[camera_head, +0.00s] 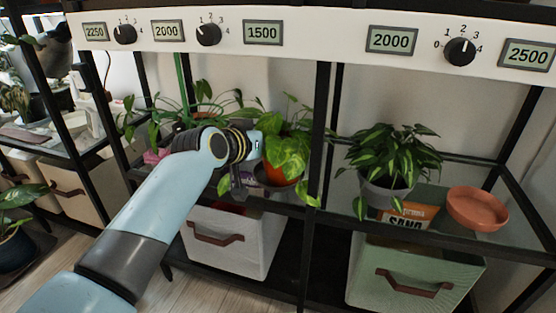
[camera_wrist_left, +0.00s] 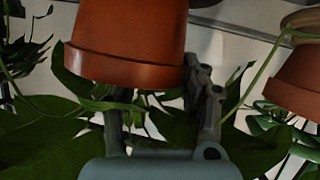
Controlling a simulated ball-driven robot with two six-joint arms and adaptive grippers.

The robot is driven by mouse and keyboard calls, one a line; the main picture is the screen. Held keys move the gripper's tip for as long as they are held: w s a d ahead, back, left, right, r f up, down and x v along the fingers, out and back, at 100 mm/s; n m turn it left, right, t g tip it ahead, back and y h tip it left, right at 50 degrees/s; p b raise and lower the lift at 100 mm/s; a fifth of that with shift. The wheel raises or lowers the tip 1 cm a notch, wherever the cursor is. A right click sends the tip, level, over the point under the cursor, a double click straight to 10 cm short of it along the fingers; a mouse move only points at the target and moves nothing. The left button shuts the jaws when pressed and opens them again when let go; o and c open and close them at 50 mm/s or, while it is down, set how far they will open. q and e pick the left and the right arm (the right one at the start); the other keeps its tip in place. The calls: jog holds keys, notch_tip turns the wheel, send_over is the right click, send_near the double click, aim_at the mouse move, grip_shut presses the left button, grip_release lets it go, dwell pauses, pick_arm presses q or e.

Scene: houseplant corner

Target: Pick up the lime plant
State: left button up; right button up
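The lime plant (camera_head: 290,148) has bright yellow-green leaves and an orange-brown terracotta pot (camera_head: 277,172). It stands on the rack shelf left of the middle post. My left gripper (camera_head: 238,186) is just left of this pot, partly hidden by my wrist and leaves. In the left wrist view, which looks upside down, a terracotta pot (camera_wrist_left: 125,45) fills the upper left. The left gripper's fingers (camera_wrist_left: 163,110) are apart there, one beside the pot's edge and one ending at its rim among leaves. I cannot tell whether they touch it. My right gripper is out of view.
A striped-leaf plant in a grey pot (camera_head: 386,194), a sand bag (camera_head: 410,214) and a terracotta saucer (camera_head: 478,208) are right of the black post (camera_head: 318,130). A trailing plant (camera_head: 172,112) is behind my wrist. White (camera_head: 236,238) and green (camera_head: 415,275) bins sit below.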

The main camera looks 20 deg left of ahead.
pick_arm(q)
grip_shut()
jog(key=shift+r, duration=0.3)
dwell(0.4)
